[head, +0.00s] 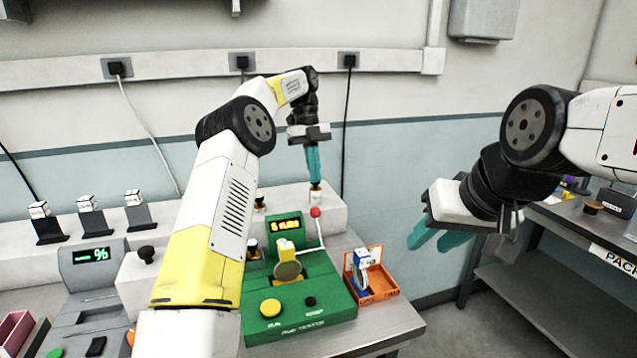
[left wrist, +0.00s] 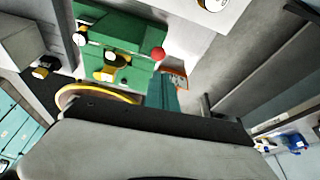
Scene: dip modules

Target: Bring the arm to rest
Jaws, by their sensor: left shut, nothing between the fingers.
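My left gripper (head: 314,174) hangs down over the white block (head: 335,215) behind the green machine. Its teal fingers are shut together with nothing between them. Their tips are close to a small white-and-dark piece (head: 315,192) on the block; I cannot tell whether they touch it. In the left wrist view the shut teal fingers (left wrist: 162,95) show near the middle, beside the green machine (left wrist: 125,40). My right gripper (head: 432,240) is on the right, in the air, its two teal fingers apart and empty.
The green machine (head: 330,304) has a red-knobbed lever (head: 316,212) and a round disc in its yellow holder. An orange box (head: 382,285) stands to its right. A grey device (head: 90,262) with a display is at the left. A shelved bench (head: 560,270) stands right.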

